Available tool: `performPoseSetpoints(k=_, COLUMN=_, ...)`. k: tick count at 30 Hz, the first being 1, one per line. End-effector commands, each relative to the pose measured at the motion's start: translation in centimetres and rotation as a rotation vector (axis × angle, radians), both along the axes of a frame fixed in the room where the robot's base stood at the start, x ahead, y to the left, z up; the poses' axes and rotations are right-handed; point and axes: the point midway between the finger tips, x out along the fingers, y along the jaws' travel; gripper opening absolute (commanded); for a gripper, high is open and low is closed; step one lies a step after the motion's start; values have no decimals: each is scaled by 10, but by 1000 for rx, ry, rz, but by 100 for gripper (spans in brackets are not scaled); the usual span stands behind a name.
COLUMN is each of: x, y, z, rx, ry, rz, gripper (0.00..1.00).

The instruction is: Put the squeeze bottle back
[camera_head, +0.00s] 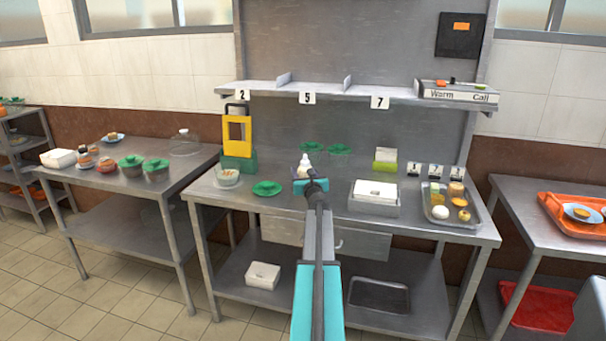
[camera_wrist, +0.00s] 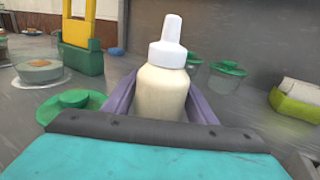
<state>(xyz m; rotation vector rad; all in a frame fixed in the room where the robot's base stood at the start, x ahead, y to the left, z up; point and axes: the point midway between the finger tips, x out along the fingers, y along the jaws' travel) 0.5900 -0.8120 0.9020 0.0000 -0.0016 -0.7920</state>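The squeeze bottle (camera_wrist: 163,90) has a cream body and a white nozzle cap. It is upright between the two purple fingers of my gripper (camera_wrist: 163,98) in the wrist view, with a finger against each side. My gripper appears shut on it. The bottle's base is hidden behind the gripper. In the head view the bottle (camera_head: 305,165) shows just beyond my gripper (camera_head: 311,183), over the middle of the steel worktable (camera_head: 330,218). I cannot tell whether its base touches the table.
Left of the bottle are a green lid (camera_head: 267,188), a bowl (camera_head: 227,178) and a yellow-green stand (camera_head: 237,135). Green-lidded containers (camera_head: 340,149) stand behind. A white-filled bin (camera_head: 375,195) and a condiment tray (camera_head: 448,217) are right. A numbered shelf (camera_head: 330,92) hangs above.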

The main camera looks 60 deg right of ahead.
Motion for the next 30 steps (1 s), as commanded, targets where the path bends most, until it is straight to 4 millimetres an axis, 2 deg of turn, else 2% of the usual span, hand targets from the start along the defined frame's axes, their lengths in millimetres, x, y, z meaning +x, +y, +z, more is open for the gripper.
performPoseSetpoints(k=16, x=0, y=0, z=4, rx=0, ry=0, rz=-1, gripper=63)
performPoseSetpoints(k=30, x=-27, y=27, z=3, rx=0, ry=0, rz=-1, gripper=63)
